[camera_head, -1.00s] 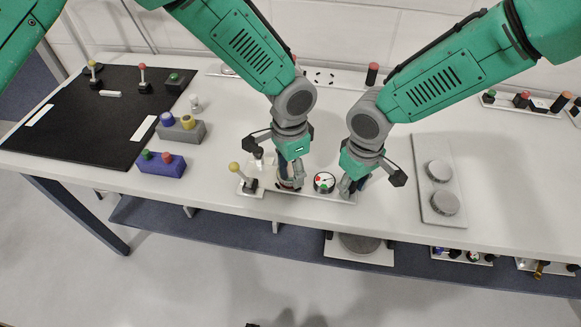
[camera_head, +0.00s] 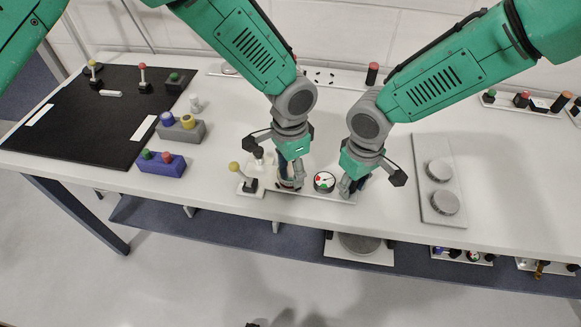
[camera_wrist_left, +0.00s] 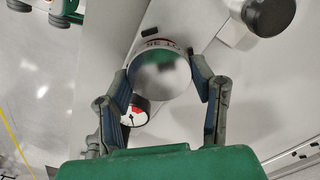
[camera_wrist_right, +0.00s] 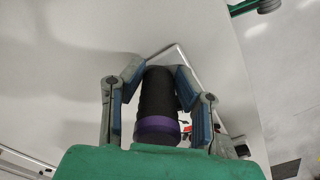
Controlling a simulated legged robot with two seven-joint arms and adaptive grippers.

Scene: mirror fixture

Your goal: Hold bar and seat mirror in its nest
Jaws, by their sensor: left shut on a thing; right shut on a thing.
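My left gripper (camera_head: 290,182) is shut on the round, shiny mirror (camera_wrist_left: 160,72), with a finger on each side of it. It is over the white bar (camera_head: 310,194) at the table's front edge; the fingers hide whether the mirror touches a nest beneath. My right gripper (camera_head: 353,186) is shut on a black handle with a purple band (camera_wrist_right: 157,108) at the bar's right end. A round gauge (camera_head: 324,182) sits on the bar between the grippers. It also shows partly behind the mirror in the left wrist view (camera_wrist_left: 135,114).
A yellow-knobbed lever (camera_head: 243,178) stands just left of my left gripper. Purple (camera_head: 162,166) and grey (camera_head: 181,131) button blocks and a black mat (camera_head: 90,125) lie further left. A grey plate with two round discs (camera_head: 437,180) lies to the right. The table behind the bar is partly clear.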

